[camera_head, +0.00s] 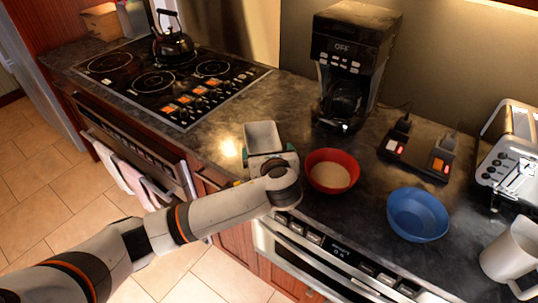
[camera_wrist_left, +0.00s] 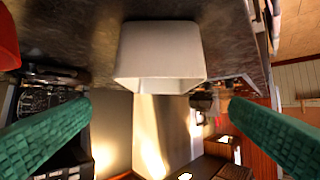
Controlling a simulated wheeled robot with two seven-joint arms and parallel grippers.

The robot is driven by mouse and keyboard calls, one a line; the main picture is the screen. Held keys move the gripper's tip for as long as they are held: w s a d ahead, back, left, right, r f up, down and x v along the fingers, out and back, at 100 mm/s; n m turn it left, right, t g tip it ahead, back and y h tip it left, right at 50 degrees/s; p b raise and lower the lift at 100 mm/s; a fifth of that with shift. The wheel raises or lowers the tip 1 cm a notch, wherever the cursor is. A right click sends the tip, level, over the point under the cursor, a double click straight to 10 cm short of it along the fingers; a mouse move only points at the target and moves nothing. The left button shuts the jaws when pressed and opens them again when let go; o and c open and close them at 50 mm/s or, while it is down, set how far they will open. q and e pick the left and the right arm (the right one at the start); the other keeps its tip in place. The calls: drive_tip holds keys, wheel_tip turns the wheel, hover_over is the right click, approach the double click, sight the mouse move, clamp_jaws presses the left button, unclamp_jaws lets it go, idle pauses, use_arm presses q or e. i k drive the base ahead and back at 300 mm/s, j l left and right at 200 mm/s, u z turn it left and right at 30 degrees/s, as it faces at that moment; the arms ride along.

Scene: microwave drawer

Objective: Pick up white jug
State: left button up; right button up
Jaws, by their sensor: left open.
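A white, square-sided vessel (camera_head: 262,136) stands on the counter just beyond my left gripper (camera_head: 272,158) in the head view; its lower part is hidden by the gripper. It also shows in the left wrist view (camera_wrist_left: 160,50), ahead of and between the two spread green fingers, and no finger visibly touches it. My left gripper is open and empty. A second white vessel, a mug or jug with a handle (camera_head: 514,255), stands at the right edge of the head view, partly cut off. I cannot tell by shape alone which one is the jug. My right gripper is not in view.
A red bowl (camera_head: 333,172) stands close to the right of my left gripper. A blue bowl (camera_head: 417,214) is farther right. A coffee maker (camera_head: 351,60), a power strip (camera_head: 419,150) and a toaster (camera_head: 512,150) stand behind. A stove with a black kettle (camera_head: 173,44) is at the left.

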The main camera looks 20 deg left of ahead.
sight(513, 254)
drive_tip(key=z, duration=1.45)
